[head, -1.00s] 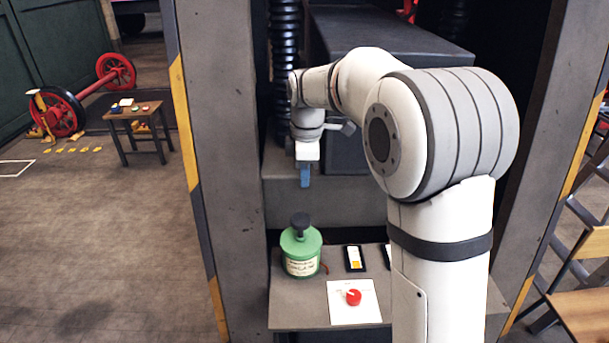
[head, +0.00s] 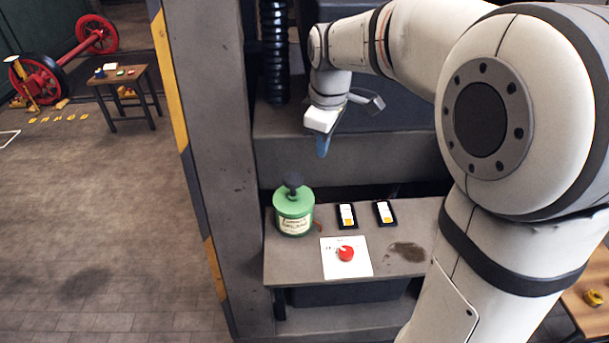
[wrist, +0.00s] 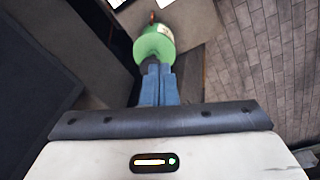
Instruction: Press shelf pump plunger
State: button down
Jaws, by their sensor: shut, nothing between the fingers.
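The shelf pump is a green canister (head: 294,212) with a pale label and a dark plunger knob (head: 293,181) on top. It stands upright at the left end of the grey shelf (head: 300,268). My gripper (head: 322,146) is shut and empty, with blue fingers pointing down. In the head view it shows above and slightly right of the plunger, apart from it. In the wrist view the closed fingertips (wrist: 158,68) point toward the green canister (wrist: 155,42), and they hide most of the plunger.
A white card with a red knob (head: 346,254) lies in front of the canister. Two dark switch plates (head: 346,216) (head: 385,213) lie to its right. A grey post with yellow stripes (head: 205,180) stands at the left. A ribbed black hose (head: 274,50) hangs behind.

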jog(key=s+d+f+m+t, duration=0.1)
jog(key=s+d+f+m, duration=0.1)
jog(key=s+m, duration=0.4)
jog(key=s+d+f+m+t, duration=0.1)
jog(key=s+d+m, duration=0.4)
jog(key=s, duration=0.8)
jog(key=shift+s+d+f+m, duration=0.25)
jog(key=shift+f+m, duration=0.25)
jog(key=shift+m, duration=0.3)
jog(key=shift+a, duration=0.15)
